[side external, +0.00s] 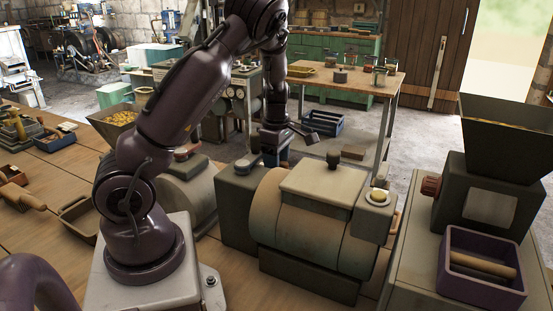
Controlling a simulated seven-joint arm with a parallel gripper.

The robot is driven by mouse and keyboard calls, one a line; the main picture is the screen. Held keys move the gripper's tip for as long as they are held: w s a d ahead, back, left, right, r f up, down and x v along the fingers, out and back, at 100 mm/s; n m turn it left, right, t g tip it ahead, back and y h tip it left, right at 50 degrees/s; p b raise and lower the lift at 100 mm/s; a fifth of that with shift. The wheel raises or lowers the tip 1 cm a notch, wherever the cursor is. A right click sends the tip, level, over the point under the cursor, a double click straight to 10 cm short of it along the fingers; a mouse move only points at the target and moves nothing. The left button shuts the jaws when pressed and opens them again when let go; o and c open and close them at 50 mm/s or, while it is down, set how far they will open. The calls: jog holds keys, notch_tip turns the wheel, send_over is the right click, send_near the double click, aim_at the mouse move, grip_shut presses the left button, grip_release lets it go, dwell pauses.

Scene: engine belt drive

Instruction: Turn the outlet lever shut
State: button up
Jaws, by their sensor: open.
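A beige drum-shaped machine (305,222) with a dark base stands on the bench in front of my arm. I cannot clearly pick out the outlet lever. A small tan part (394,222) shows at the machine's right side, beside a block with a pale yellow round top (377,196), but I cannot tell whether it is the lever. My gripper (275,158) is open, pointing down above the dark box at the machine's left end. Its fingertips are small and partly lost against dark parts, and I see nothing held.
A dark knob (333,159) stands up on the machine's top. To the right is a hopper machine (492,190) with a purple tray (481,268). Another rounded machine (188,190) stands behind my arm. A wooden table (345,82) and blue crate (323,124) are behind.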

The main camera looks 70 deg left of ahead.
jog(key=shift+f, duration=0.1)
grip_shut()
dwell(0.3)
jog(key=n, duration=0.4)
jog(key=shift+n, duration=0.4)
jog(key=n, duration=0.4)
jog(key=shift+n, duration=0.3)
jog(key=n, duration=0.4)
jog(key=shift+n, duration=2.2)
